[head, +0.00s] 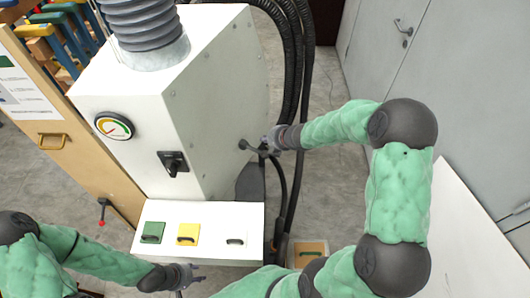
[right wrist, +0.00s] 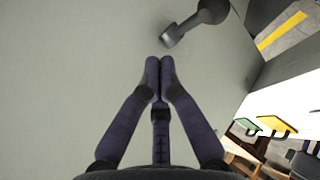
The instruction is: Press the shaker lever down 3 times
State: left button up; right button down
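A dark lever (head: 247,145) sticks out from the right side of the white machine (head: 222,110). My right gripper (head: 268,144) is beside the lever in the head view. Its fingertips (right wrist: 160,64) are together with nothing between them, and a small gap to the lever shows in the right wrist view. My left gripper (head: 198,273) is low in the head view, below the front panel; its fingers look apart and empty.
The front panel (head: 210,212) carries green (head: 152,232), yellow (head: 187,234) and white handled lids. A gauge (head: 114,126) and a black rotary switch (head: 173,163) are on the machine's front. Black hoses (head: 292,70) hang behind my right gripper. A red-knobbed lever (head: 103,203) stands at left.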

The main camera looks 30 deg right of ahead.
jog(key=d+m+g+h+b, duration=0.15)
jog(key=d+m+b, duration=0.35)
jog(key=m, duration=0.7)
jog(key=a+r+m+t+y+b, duration=0.1)
jog(key=a+r+m, duration=0.3)
jog(key=m, duration=0.5)
jog(key=shift+a+y+b, duration=0.5)
jog(key=shift+y+b, duration=0.25)
jog(key=shift+b, duration=0.05)
jog(key=shift+f, duration=0.2)
